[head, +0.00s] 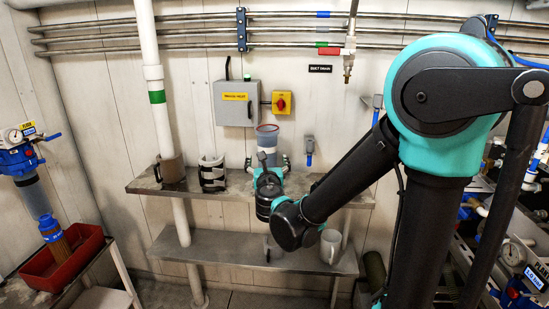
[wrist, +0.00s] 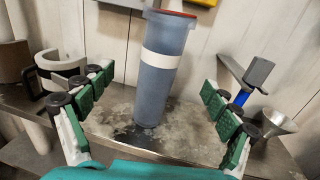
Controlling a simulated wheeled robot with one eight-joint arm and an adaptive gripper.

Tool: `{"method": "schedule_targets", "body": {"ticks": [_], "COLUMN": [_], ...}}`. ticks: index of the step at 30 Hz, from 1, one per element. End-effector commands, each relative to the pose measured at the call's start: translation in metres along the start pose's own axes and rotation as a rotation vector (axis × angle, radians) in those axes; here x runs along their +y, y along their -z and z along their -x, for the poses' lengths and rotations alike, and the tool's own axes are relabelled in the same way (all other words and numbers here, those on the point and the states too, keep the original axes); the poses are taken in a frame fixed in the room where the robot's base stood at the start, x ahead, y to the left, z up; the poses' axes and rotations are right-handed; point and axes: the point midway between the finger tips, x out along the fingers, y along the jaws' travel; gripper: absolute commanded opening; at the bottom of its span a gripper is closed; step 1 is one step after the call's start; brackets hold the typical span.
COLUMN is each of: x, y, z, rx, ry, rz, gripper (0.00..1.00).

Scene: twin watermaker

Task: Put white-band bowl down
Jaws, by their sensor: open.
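The white-band bowl (wrist: 163,88) is a tall blue-grey cylinder with a red rim and one white band around its upper half. It stands upright on the metal shelf (wrist: 110,122) in the wrist view. In the head view its upper part (head: 267,138) shows above my gripper, and its base is hidden. My gripper (wrist: 158,92) is open, with one green-padded finger on each side of the bowl. Gaps show between both fingers and the bowl. The gripper also shows in the head view (head: 268,168) over the upper shelf.
A brown mug (head: 170,168) and a black-and-white banded holder (head: 212,173) stand left on the shelf. A white mug (head: 331,246) is on the lower shelf. A red bin (head: 65,262) is far left.

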Motion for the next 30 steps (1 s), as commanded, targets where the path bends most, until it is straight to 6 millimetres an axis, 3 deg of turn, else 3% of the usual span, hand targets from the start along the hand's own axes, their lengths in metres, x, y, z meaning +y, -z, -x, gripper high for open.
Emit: {"method": "schedule_targets", "body": {"ticks": [18,30], "x": [-0.001,-0.003], "y": [0.0,-0.002], "z": [-0.108,-0.135], "rx": [0.0,0.0], "ry": [0.002,0.002], "rz": [0.0,0.0], "gripper": [0.89,0.89]}}
